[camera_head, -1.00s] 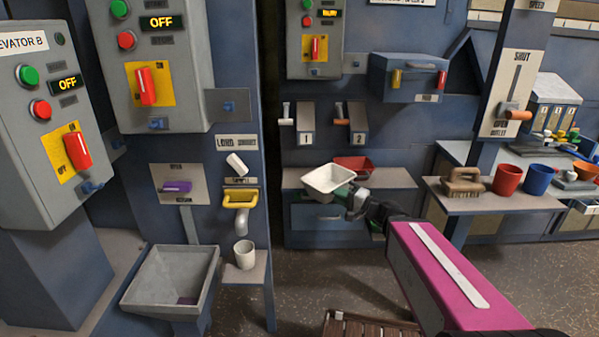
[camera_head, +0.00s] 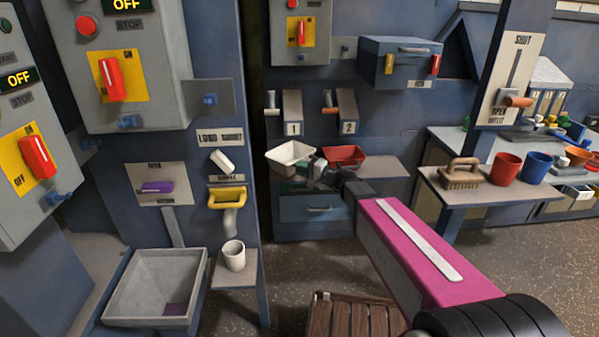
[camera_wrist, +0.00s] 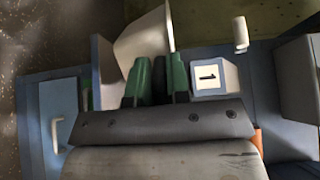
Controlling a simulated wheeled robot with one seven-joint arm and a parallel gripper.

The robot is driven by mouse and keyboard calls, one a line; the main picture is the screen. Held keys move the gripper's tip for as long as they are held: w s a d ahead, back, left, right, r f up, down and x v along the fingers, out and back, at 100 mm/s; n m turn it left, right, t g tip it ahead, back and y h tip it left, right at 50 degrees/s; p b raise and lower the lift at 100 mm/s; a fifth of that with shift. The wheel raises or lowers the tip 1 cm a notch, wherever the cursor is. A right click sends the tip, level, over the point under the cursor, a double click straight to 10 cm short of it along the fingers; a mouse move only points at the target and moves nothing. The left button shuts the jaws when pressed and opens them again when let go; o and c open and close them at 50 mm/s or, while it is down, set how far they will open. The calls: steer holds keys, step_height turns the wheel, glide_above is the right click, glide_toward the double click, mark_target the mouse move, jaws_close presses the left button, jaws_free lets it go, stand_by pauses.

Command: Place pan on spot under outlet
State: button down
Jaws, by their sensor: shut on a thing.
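A white pan (camera_head: 290,153) is held at its right side by my gripper (camera_head: 312,168), in front of the shelf below outlet 1 (camera_head: 292,112). In the wrist view, the green fingers of my gripper (camera_wrist: 158,72) are closed at the edge of the white pan (camera_wrist: 143,45), and the "1" label of outlet 1 (camera_wrist: 208,77) is close beside them. Whether the pan touches the shelf (camera_head: 378,167) cannot be told. A red pan (camera_head: 344,155) sits on that shelf below outlet 2 (camera_head: 346,112). The spot under outlet 1 is hidden behind the pan.
A drawer (camera_head: 320,208) is below the shelf. A blue box (camera_head: 400,62) hangs above right. A side table (camera_head: 490,190) holds a brush (camera_head: 461,174), a red cup (camera_head: 507,169) and a blue cup (camera_head: 538,167). A wooden pallet (camera_head: 355,315) lies on the floor.

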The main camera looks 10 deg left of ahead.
mark_target(300, 155)
steer(key=w, duration=0.3)
steer(key=w+a, duration=0.1)
steer(key=w, duration=0.2)
steer(key=w+a, duration=0.1)
steer(key=w, duration=0.2)
steer(key=shift+w+a, duration=0.15)
steer(key=shift+w, duration=0.2)
steer(key=shift+s+f, duration=0.35)
steer(key=shift+f, duration=1.55)
steer(key=shift+w+f, duration=0.15)
steer(key=shift+f, duration=1.45)
steer(key=shift+f, duration=0.2)
steer(key=c, duration=1.1)
jaws_free()
steer(key=shift+r, duration=0.15)
